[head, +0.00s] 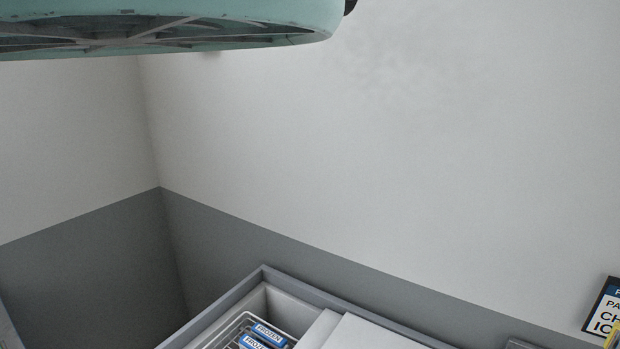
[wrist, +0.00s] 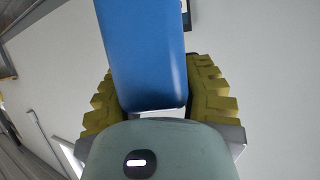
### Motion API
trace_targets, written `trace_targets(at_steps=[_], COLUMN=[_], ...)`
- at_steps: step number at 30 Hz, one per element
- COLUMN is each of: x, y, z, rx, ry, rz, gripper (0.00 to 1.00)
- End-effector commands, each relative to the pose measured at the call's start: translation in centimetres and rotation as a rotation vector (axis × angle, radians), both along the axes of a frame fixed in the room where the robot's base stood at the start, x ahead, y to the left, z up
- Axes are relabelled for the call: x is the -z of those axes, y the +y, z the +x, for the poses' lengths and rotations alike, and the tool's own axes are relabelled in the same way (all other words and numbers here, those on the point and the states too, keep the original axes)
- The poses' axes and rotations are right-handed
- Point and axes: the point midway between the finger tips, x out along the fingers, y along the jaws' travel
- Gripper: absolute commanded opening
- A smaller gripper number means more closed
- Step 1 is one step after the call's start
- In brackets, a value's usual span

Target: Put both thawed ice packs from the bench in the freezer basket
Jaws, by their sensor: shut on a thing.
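My gripper (wrist: 152,88) is shut on a blue ice pack (wrist: 145,50) in the wrist view, with yellow ridged fingers on both sides of it. The pack's top runs out of the frame. In the head view an open chest freezer (head: 221,307) shows at the bottom edge. Inside it is a wire basket (head: 228,332) with blue-and-white boxes (head: 262,343) marked FROZEN. Its lower part is cut off. The gripper, the bench and the second ice pack do not show clearly in the head view.
A white lid or panel (head: 372,335) covers the right part of the freezer. A dark-framed sign (head: 604,308) is at the right edge. Plain walls (head: 380,130) stand behind the freezer. Part of my own body crosses the top left of the head view.

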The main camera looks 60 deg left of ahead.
Motion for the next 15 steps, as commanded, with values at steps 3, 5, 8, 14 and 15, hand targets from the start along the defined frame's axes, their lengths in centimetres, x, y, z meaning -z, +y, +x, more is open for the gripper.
trace_targets(at_steps=[3, 5, 8, 14, 15], x=[-4.6, -6.1, -8.6, -13.5, -14.4], y=[0.0, 0.0, 0.1, 0.1, 0.1], z=[0.0, 0.0, 0.0, 0.0, 0.0], rx=[-0.001, -0.001, -0.002, -0.002, -0.002], ry=[-0.004, -0.003, -0.003, -0.003, -0.003], rz=[0.0, -0.001, 0.0, 0.001, 0.001], gripper=[0.0, 0.0, 0.0, 0.0, 0.0])
